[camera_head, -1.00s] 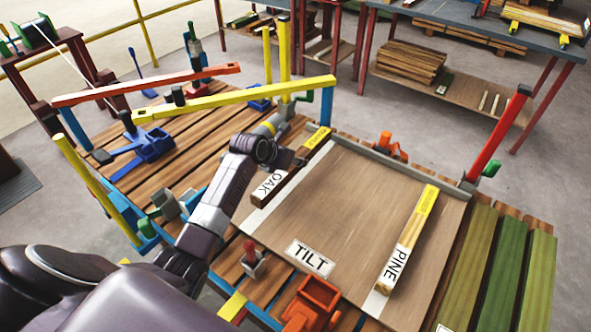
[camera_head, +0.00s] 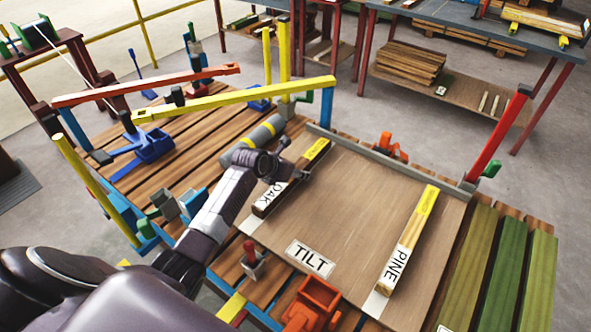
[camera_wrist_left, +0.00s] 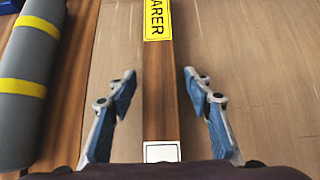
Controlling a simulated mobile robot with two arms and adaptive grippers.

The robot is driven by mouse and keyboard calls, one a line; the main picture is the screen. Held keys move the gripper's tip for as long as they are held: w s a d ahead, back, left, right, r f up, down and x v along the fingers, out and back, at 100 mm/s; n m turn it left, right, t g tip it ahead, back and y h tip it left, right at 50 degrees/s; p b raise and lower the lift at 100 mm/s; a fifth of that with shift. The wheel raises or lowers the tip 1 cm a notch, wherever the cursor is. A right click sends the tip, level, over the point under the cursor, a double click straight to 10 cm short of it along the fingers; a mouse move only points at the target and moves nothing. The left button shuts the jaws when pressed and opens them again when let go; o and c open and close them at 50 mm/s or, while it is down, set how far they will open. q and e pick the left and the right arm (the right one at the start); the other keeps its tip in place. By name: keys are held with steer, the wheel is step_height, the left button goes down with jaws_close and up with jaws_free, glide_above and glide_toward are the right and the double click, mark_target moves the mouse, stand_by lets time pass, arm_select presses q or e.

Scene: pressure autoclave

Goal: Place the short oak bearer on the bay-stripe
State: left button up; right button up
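The short oak bearer (camera_head: 293,188), dark with a white OAK label and a yellow label, lies along the left side of the TILT board (camera_head: 350,205). A white stripe (camera_head: 248,224) shows past its near end; whatever lies under the bearer is hidden. My left gripper (camera_head: 290,174) is over the bearer. In the left wrist view, its blue-padded fingers (camera_wrist_left: 159,84) are open on either side of the bearer (camera_wrist_left: 160,95), with a gap on each side. The pine bearer (camera_head: 408,240) lies along the board's right side. My right gripper is not in view.
A grey roll with yellow bands (camera_head: 253,140) lies left of the board. A grey ledge (camera_head: 400,168) and an orange clamp (camera_head: 391,147) stand along the back edge. The board's middle is clear.

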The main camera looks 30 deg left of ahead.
arm_select(q)
steer(key=shift+r, duration=0.1)
steer(key=p+v, duration=0.1)
steer(key=v, duration=1.1)
steer(key=shift+p, duration=0.3)
steer(key=shift+r, duration=0.15)
